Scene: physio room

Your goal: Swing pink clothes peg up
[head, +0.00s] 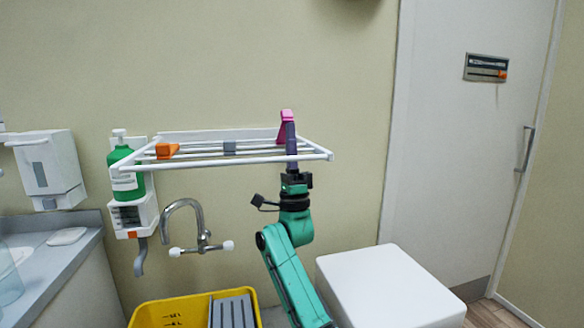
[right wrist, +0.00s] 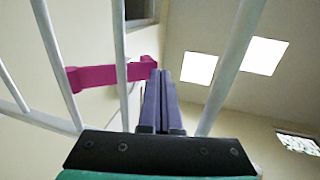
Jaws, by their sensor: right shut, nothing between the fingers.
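The pink clothes peg (head: 286,119) stands up above the right part of the white wall rack (head: 316,156). In the right wrist view the peg (right wrist: 105,74) lies across the picture between white rack bars (right wrist: 120,60). My right gripper (head: 290,126) reaches up from below, its purple fingers rising past the rack bars in front of the peg. Its fingers (right wrist: 160,75) are shut and empty, with the tips close to the peg's right end. I cannot tell whether they touch it. My left gripper is not in view.
An orange peg (head: 167,151) and a grey peg (head: 229,148) sit on the rack. A green bottle (head: 124,172), a tap (head: 200,232) and a yellow bucket (head: 165,312) are left of my arm. A white box-like top (head: 388,285) stands at right.

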